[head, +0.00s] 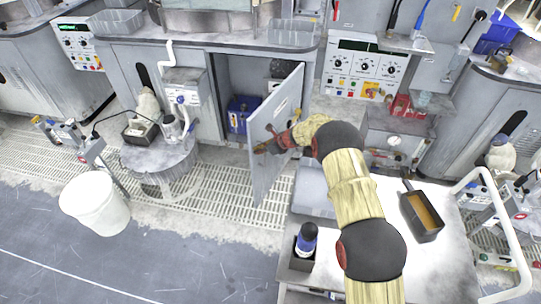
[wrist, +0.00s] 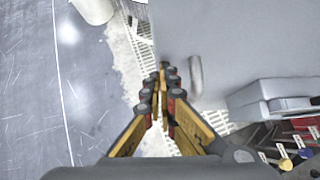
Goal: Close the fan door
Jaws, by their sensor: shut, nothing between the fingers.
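The fan door (head: 276,134) is a grey cabinet door standing open, swung out towards me from the cabinet opening. My gripper (head: 262,148) is at the door's face in the head view, close to its outer part; whether it touches the door I cannot tell. In the wrist view my gripper (wrist: 161,92) is shut and empty, pointing down past the grey door panel (wrist: 230,45). A short grey handle (wrist: 195,75) on the panel is just right of the fingertips.
A blue box (head: 242,113) sits inside the open cabinet. A round stool-like table (head: 160,152) and a white bucket (head: 95,202) stand left. A cart top (head: 432,245) with a black tray (head: 421,216) lies right. Slatted floor (head: 225,190) is clear left of the door.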

